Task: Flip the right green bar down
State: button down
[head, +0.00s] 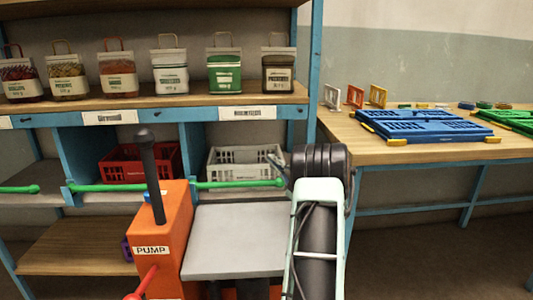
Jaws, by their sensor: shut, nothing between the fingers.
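The right green bar (238,184) lies level across the front of the right shelf bay, below a grey crate (232,178). Its right end, a round knob, is close to my wrist. My gripper (275,161) shows only in part, as a small grey piece left of the black wrist, just above the bar's right end. It is shut and empty. I cannot tell whether it touches the bar. Another green bar (125,187) crosses the bay to the left, and a third (18,189) shows at the far left.
A red crate (140,165) sits in the middle bay. Several sealed bags stand on the shelf (150,99) above. An orange pump (160,235) and a grey platform (235,240) are in front. A wooden table (420,152) with a blue crate (425,126) stands at right.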

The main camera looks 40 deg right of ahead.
notch_tip(320, 180, down, 6)
jog(key=d+m, duration=0.1)
jog(key=shift+s+d+f+m+t+h, duration=0.15)
jog(key=shift+s+m+t+h, duration=0.15)
jog(key=shift+s+t+h, duration=0.15)
jog(key=v, duration=1.2)
dwell(0.5)
